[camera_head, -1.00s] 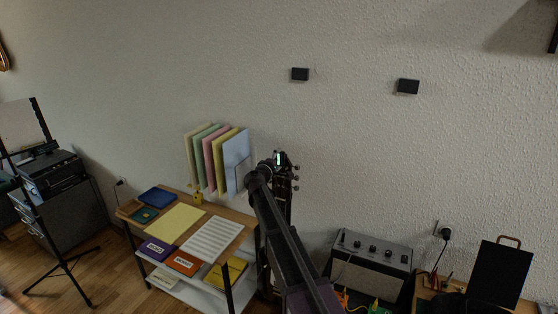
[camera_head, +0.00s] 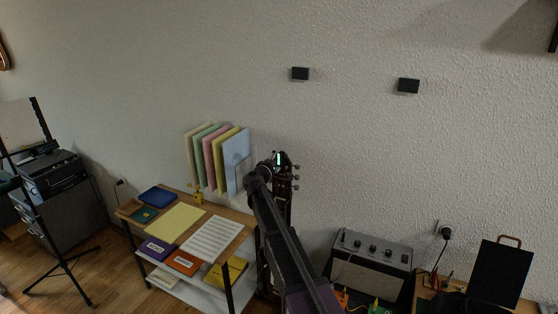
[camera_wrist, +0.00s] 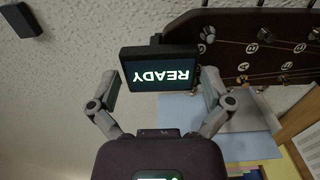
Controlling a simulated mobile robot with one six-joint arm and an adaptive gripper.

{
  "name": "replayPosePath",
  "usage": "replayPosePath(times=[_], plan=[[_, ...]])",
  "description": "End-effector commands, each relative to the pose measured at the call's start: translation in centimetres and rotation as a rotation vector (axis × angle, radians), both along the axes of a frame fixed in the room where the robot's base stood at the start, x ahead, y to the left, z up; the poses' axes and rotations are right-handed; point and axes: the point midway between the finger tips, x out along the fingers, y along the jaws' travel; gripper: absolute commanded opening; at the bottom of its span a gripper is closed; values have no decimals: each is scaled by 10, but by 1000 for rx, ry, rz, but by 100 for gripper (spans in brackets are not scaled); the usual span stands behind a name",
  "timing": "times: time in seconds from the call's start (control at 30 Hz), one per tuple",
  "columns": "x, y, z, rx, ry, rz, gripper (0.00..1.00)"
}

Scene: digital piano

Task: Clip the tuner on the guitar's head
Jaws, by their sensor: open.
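The tuner is a small black box (camera_wrist: 160,70) with a lit screen reading READY, upside down in the wrist view. Its black clip part meets the edge of the guitar's dark head (camera_wrist: 262,45), which has pegs and strings. My gripper (camera_wrist: 160,82) is open, with one finger on either side of the tuner; gaps show beside the tuner, though fingertip contact is hard to judge. In the head view the tuner's lit screen (camera_head: 279,157) shows small by the guitar's head (camera_head: 291,180). My arm hides most of the guitar.
Coloured folders (camera_head: 215,160) hang on the wall just left of the head. A shelf table (camera_head: 240,216) with papers and books stands below. A grey amplifier (camera_head: 372,262) is at the right. Two small black wall boxes (camera_head: 300,74) (camera_head: 408,86) are higher up.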

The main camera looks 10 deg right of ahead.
Motion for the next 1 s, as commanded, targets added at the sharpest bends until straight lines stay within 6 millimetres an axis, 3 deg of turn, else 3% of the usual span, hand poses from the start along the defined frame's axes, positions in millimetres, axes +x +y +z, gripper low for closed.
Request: replayPosePath(times=[0.7, 1.0], plan=[[-30, 20, 0, 0, 0, 0, 100], [-34, 24, 0, 0, 0, 0, 100]])
